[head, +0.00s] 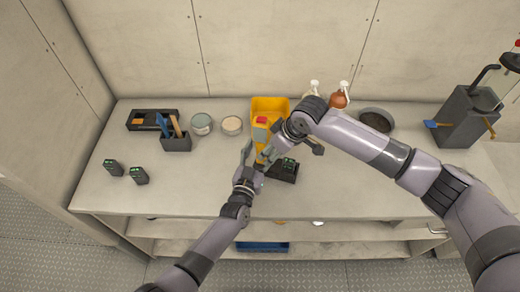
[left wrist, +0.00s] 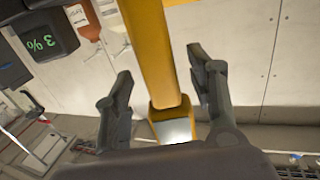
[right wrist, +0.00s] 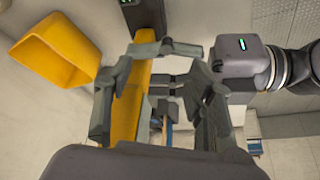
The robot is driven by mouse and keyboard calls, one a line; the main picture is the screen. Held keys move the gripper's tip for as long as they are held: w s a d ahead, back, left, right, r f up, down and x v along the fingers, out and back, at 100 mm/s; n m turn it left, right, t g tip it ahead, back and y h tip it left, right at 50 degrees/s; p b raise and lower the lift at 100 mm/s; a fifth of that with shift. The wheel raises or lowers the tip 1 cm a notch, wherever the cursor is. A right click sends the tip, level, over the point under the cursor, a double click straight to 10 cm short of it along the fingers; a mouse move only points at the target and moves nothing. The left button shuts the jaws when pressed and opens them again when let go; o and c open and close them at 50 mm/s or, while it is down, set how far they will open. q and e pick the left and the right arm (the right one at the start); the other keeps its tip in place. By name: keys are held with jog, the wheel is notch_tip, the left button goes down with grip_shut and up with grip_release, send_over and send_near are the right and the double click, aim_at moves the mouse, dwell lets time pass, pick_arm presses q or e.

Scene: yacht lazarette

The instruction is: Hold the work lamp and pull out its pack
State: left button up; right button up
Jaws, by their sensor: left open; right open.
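The work lamp is a long yellow body (left wrist: 150,50) with a pale lens end (left wrist: 173,129) in the left wrist view. It also shows in the right wrist view (right wrist: 130,110); in the head view my arms mostly cover it. My left gripper (left wrist: 160,65) is open, its fingers on either side of the yellow body. My right gripper (right wrist: 155,75) is open close by, near the lamp and left fingers. Contact cannot be told. A dark unit with green displays (head: 285,170) stands beside the grippers; its display reads 3% in the left wrist view (left wrist: 48,40). The lamp's pack is not clearly visible.
Two dark packs with green lights (head: 139,176) stand at the bench's left. A yellow bin (head: 270,103) is behind the grippers. A tool holder (head: 176,144), jars (head: 202,124), bottles (head: 338,100), a bowl (head: 375,119) and a grey box (head: 462,120) line the back. The front right is clear.

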pick_arm(q)
jog(key=shift+w+d, duration=0.1)
jog(key=shift+w, duration=0.2)
jog(key=shift+c, duration=0.3)
grip_shut()
dwell(0.4)
jog(key=shift+o, duration=0.2)
grip_release()
jog(key=shift+s, duration=0.2)
jog(key=shift+s+a, duration=0.25)
jog(key=shift+s, duration=0.3)
jog(key=shift+w+d, duration=0.1)
jog(key=shift+w, duration=0.15)
